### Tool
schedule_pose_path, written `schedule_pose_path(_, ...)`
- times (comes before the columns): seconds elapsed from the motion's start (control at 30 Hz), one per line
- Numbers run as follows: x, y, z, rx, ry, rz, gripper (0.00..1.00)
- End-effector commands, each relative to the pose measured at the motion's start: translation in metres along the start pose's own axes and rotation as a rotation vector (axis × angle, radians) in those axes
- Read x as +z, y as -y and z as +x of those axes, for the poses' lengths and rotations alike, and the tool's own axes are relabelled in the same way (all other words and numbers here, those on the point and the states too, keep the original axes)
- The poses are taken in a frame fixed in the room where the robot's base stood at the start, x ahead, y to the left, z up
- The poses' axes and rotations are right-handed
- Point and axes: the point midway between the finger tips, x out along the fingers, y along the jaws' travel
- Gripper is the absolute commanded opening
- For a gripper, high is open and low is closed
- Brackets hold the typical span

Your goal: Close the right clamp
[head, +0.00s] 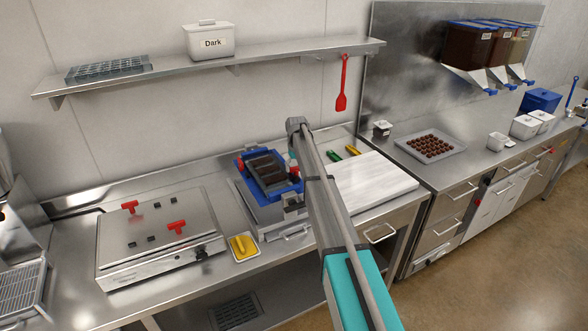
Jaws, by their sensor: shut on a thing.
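A blue frame (283,190) holding a dark mould (265,168) sits on a metal unit at the middle of the counter. A red part, which looks like the right clamp (293,164), shows at the frame's right side, partly hidden by my arm. A smaller red part, which looks like the left clamp (240,165), is at the frame's left side. My gripper (291,201) is at the frame's right side, small and largely covered by my arm. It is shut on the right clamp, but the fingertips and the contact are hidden. How far the clamp is closed cannot be told.
A flat steel unit with red handles (177,227) stands on the left. A small tray with a yellow item (243,246) lies in front. A white board (375,185) is on the right. A shelf (220,66) with a red spatula (342,85) hangs above.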

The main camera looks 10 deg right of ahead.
Motion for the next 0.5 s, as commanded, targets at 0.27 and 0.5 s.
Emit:
schedule_pose_path(0.27, -0.0044, -0.0016, -0.0004, 0.004, -0.009, -0.164, 0.41)
schedule_pose_path(0.5, -0.0041, -0.0005, -0.0003, 0.003, -0.009, -0.221, 0.42)
